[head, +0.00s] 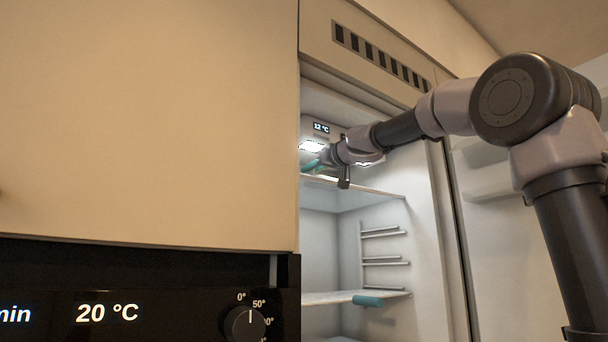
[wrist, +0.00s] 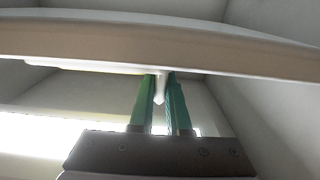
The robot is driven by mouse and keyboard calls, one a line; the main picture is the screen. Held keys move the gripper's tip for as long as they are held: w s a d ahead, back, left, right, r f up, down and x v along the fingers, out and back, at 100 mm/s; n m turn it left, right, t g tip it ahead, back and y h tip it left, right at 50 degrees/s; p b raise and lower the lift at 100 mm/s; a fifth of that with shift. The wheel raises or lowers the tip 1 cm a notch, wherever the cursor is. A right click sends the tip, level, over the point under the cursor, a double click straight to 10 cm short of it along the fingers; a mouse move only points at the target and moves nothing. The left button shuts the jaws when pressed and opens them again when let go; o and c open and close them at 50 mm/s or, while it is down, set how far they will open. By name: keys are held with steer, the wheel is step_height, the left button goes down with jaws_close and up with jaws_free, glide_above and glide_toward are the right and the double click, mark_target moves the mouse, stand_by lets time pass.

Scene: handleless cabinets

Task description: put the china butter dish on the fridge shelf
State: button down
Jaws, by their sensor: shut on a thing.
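My gripper (head: 318,163) is inside the open fridge, above the upper shelf (head: 370,190) and close under the lit lamp. In the wrist view, the green fingers of my gripper (wrist: 161,84) are shut on a slim white knob of the china butter dish (wrist: 160,93). The body of the dish is mostly hidden behind a broad pale band across the wrist view, which looks like the shelf's front edge. I cannot tell whether the dish touches the shelf. In the head view the dish cannot be made out.
A lower shelf (head: 325,298) carries a teal object (head: 368,301) at its front edge. Rack rails (head: 382,261) line the fridge's side wall. A closed cabinet front (head: 145,120) and an oven panel (head: 140,312) stand to the left. The fridge door (head: 500,230) is open at right.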

steer(key=x, duration=0.4)
steer(key=shift+f, duration=0.1)
steer(key=shift+s+d, duration=0.1)
steer(key=shift+s, duration=0.05)
steer(key=c, duration=0.9)
jaws_free()
steer(key=shift+f, duration=0.15)
steer(key=shift+s+d, duration=0.1)
steer(key=shift+s, duration=0.05)
steer(key=v, duration=1.1)
steer(key=shift+s+d, duration=0.15)
steer(key=shift+s, duration=0.1)
